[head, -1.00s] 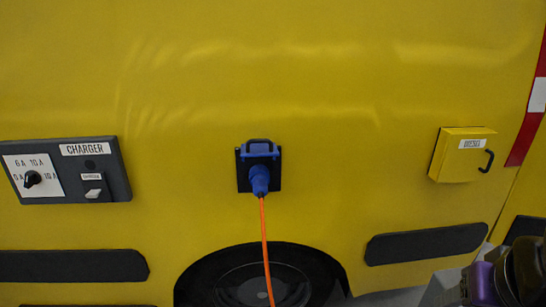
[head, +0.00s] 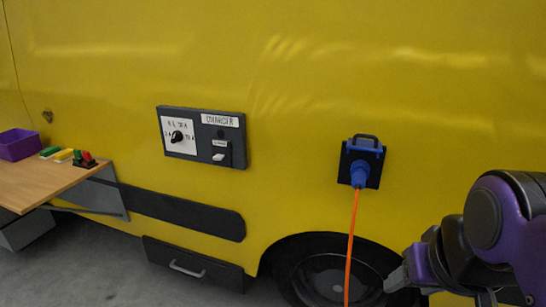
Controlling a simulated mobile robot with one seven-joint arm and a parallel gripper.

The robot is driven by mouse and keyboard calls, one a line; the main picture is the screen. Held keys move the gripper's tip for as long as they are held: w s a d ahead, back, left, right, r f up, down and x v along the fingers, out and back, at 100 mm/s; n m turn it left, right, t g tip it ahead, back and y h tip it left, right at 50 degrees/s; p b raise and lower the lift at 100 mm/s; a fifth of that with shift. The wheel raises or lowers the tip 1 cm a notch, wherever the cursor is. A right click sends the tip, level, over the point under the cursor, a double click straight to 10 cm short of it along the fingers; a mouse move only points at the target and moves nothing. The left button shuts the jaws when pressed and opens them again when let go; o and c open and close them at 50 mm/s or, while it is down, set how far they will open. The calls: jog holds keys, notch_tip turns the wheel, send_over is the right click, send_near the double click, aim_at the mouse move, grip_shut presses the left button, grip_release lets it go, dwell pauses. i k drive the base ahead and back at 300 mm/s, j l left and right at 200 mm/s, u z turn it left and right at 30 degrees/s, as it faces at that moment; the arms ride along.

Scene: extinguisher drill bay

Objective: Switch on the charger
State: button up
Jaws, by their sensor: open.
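The charger panel (head: 203,112) is a dark grey box on the yellow vehicle side, left of centre in the head view. Its white dial plate carries a black rotary knob (head: 177,137). Right of the knob, below a small label, is a white switch (head: 219,157). The round lamp (head: 221,133) above it looks dark. My gripper (head: 400,279) is at the lower right, open, partly seen at the end of my purple and black arm. It is well to the right of and below the panel, touching nothing that I can see.
A blue plug (head: 359,174) sits in a blue-lidded socket (head: 365,146), with an orange cable (head: 351,245) hanging down past the wheel (head: 325,280). A wooden table (head: 40,185) at left holds a purple bin (head: 18,144) and small coloured items. Open floor lies below.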

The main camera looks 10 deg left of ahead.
aim_at(217, 157)
jog(key=u, duration=1)
jog(key=i+j, duration=0.1)
jog(key=i, duration=0.3)
jog(key=z, duration=0.05)
